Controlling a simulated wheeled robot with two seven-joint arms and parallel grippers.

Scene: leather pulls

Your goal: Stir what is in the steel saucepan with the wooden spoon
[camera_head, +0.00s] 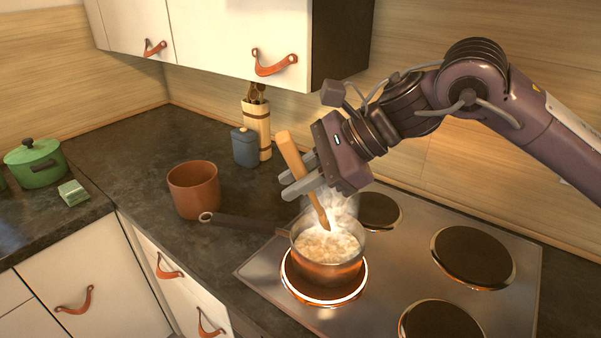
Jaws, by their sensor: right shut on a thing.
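The steel saucepan (327,268) stands on the front left hotplate, which glows orange-red around its base. Its dark handle (246,223) points left over the counter. Pale, lumpy food (326,245) fills part of the pan, and steam rises from it. My right gripper (299,178) is above the pan, shut on the wooden spoon (290,150). The spoon is tilted, its thick end up to the left and its lower end down at the food inside the pan. How deep the tip sits is hard to tell through the steam. My left gripper is not in view.
A brown pot (194,190) stands left of the pan handle. A blue-grey canister (245,147) and a utensil holder (258,125) stand behind. A green lidded pot (36,163) is far left. Other hotplates (473,257) are empty. Wall cabinets (240,40) hang above.

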